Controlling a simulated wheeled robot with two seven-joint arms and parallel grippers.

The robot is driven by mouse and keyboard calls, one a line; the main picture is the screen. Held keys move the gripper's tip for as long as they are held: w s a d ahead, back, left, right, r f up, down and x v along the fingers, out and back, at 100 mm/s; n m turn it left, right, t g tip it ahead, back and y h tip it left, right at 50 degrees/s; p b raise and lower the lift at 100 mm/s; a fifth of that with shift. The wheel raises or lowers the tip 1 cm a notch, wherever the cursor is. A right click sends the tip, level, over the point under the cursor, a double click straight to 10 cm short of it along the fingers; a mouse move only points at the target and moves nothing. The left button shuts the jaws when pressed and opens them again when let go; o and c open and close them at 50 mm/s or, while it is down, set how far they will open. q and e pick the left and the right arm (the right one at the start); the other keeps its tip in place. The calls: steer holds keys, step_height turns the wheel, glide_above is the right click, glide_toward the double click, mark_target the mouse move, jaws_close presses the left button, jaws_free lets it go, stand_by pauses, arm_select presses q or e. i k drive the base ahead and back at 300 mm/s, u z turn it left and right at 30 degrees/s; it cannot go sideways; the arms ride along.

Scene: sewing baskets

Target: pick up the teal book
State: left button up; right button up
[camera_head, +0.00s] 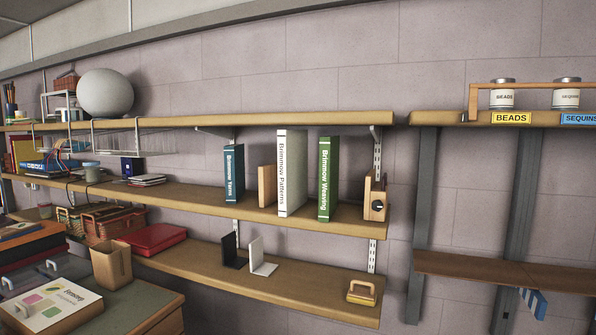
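A teal-blue book (234,174) with white lettering on its spine stands upright on the middle shelf (200,196). It is left of a plain tan block or book (267,186), with a gap between them. A white book (291,174) lettered "Patterns" stands beside the tan piece. A green book (328,179) lettered "Weaving" stands further right. Neither of my grippers shows in the head view.
A wooden piece with a dark round knob (375,200) stands at the middle shelf's right end. Black (233,250) and white (262,258) bookends and a wood-handled yellow item (362,292) are on the lower shelf. A tan box (111,263) stands on the counter.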

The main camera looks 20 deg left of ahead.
mark_target(233, 154)
steer(key=z, duration=0.2)
steer(key=i, duration=1.3)
steer(key=u, duration=0.6)
